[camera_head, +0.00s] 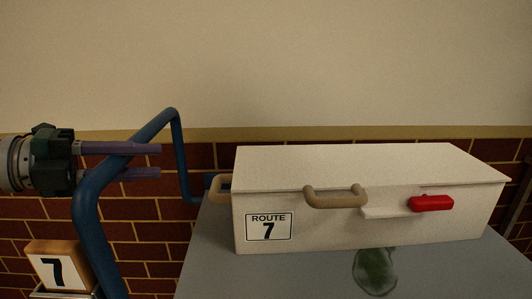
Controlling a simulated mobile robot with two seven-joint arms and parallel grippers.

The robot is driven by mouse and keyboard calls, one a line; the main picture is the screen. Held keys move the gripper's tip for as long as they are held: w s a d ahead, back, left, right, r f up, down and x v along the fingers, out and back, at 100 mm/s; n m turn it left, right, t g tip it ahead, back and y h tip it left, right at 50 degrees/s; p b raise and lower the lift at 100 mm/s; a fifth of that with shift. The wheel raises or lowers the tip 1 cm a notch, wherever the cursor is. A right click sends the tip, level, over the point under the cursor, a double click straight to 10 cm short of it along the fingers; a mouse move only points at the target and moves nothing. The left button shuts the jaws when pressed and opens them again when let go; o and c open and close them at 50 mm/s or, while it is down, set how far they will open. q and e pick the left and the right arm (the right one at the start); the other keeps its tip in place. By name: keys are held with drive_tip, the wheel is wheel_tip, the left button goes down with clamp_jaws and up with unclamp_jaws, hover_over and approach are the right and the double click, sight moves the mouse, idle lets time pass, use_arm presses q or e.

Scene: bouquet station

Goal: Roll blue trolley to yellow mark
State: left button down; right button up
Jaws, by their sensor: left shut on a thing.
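The blue trolley's tube handle (88,210) rises at the left of the head view and bends over toward a grey top (300,278). My left gripper (152,160) comes in from the left, with its two purple fingers at the upper part of the blue tube, one above the other. It is shut on the handle. My right gripper is not in view. No yellow mark shows in this view, and the trolley's wheels and the floor are out of sight.
A white lidded box (350,210) labelled ROUTE 7, with beige handles and a red latch (431,203), sits on the grey top. A dark green patch (375,272) shows in front of it. A wooden block marked 7 (52,268) stands lower left. A brick-and-plaster wall is behind.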

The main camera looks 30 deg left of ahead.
use_arm(q)
drive_tip(key=shift+a, duration=0.15)
idle(0.3)
drive_tip(key=c, duration=1)
unclamp_jaws()
drive_tip(key=shift+s, duration=0.1)
drive_tip(key=shift+o, duration=0.8)
drive_tip(key=shift+s+a, duration=0.1)
drive_tip(key=shift+a, duration=0.1)
drive_tip(key=shift+o, duration=1.2)
drive_tip(key=shift+d, duration=0.1)
drive_tip(key=v, duration=1)
